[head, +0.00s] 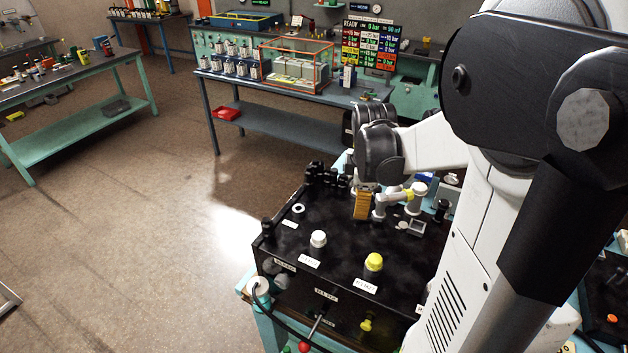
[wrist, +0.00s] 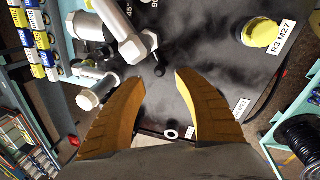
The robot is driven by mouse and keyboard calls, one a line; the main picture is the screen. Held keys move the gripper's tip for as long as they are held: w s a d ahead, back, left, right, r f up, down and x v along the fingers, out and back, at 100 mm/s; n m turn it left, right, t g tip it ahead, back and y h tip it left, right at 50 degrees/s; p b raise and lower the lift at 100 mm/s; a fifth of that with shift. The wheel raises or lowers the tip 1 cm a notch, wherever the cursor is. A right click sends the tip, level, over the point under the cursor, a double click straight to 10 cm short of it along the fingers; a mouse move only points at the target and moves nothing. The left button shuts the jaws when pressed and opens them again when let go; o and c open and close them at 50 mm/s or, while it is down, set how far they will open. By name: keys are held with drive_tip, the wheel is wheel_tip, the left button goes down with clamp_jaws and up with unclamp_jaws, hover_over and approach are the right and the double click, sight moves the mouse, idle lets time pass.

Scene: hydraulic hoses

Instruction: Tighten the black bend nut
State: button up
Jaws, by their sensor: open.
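My gripper (wrist: 156,80) is open, its two orange-brown fingers apart with nothing between them. In the head view it (head: 362,206) hangs over the back part of the black bench top (head: 335,235). A pale grey bend fitting (head: 384,203) stands just right of the fingers; in the wrist view a pale bend fitting (wrist: 122,32) with hex ends lies ahead of the fingertips, apart from them. Several black fittings (head: 322,175) stand at the bench's back left, and another black one (head: 441,209) at the right. I cannot tell which is the black bend nut.
A white-capped port (head: 318,239) and a yellow-capped port (head: 374,262) rise from the bench front; the wrist view shows a yellow cap (wrist: 262,33) beside the R3 M27 label. A pale ring (wrist: 170,133) lies low between the fingers. Open floor (head: 140,220) lies left.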

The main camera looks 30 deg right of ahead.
drive_tip(key=f, duration=0.4)
drive_tip(key=shift+w+d+f, duration=0.3)
drive_tip(key=shift+w+f, duration=0.05)
drive_tip(key=shift+f, duration=0.05)
drive_tip(key=shift+c, duration=0.4)
clamp_jaws()
